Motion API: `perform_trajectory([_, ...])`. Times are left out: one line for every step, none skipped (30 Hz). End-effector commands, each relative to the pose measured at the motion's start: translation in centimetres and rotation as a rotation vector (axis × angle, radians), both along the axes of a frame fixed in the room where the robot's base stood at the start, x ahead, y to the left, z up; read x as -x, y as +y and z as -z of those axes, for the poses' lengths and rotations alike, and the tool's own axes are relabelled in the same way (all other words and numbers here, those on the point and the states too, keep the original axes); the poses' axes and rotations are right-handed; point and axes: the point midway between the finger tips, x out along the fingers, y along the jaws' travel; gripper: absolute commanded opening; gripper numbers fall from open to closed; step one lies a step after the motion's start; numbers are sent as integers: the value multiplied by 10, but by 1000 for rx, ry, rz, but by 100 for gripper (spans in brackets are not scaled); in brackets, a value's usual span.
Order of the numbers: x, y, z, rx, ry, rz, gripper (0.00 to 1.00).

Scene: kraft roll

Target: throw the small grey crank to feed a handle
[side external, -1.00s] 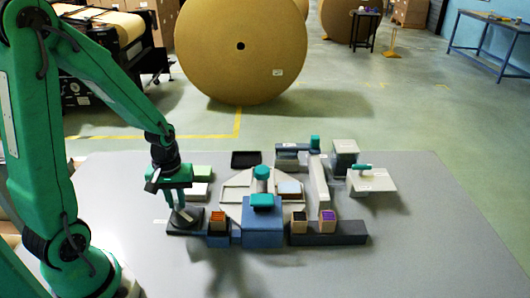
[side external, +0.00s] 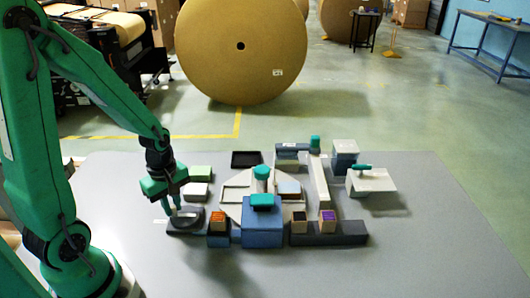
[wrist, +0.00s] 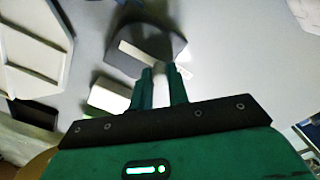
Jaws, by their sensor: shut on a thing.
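The small grey crank is a light bar (wrist: 138,55) on a dark rounded base (wrist: 160,24) in the wrist view. In the side view the dark base (side external: 187,225) sits at the left end of the cluster on the grey table. My gripper (side external: 173,212) reaches down over the left part of this base, and its fingers hide part of the crank. In the wrist view my gripper (wrist: 165,72) has its narrow green fingers close together, shut on the crank near one end of the bar.
A white block (side external: 196,190) and a green-topped block (side external: 201,172) stand just behind the base. An orange-topped cube (side external: 218,223) and a blue box with a teal top (side external: 262,225) stand to the right. The table in front is clear.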

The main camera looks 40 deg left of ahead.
Motion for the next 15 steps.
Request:
perform_trajectory([0,0,-1,0,0,-8,0])
perform_trajectory([0,0,-1,0,0,-11,0])
perform_trajectory([0,0,-1,0,0,-15,0])
perform_trajectory([0,0,-1,0,0,-16,0])
perform_trajectory([0,0,-1,0,0,-18,0])
perform_trajectory([0,0,-1,0,0,-18,0])
perform_trajectory([0,0,-1,0,0,-19,0])
perform_trajectory([0,0,-1,0,0,-18,0])
perform_trajectory([0,0,-1,0,0,-18,0])
perform_trajectory([0,0,-1,0,0,-18,0])
perform_trajectory([0,0,-1,0,0,-18,0])
perform_trajectory([0,0,-1,0,0,-17,0])
perform_trajectory([0,0,-1,0,0,-17,0])
perform_trajectory([0,0,-1,0,0,-17,0])
perform_trajectory([0,0,-1,0,0,-17,25])
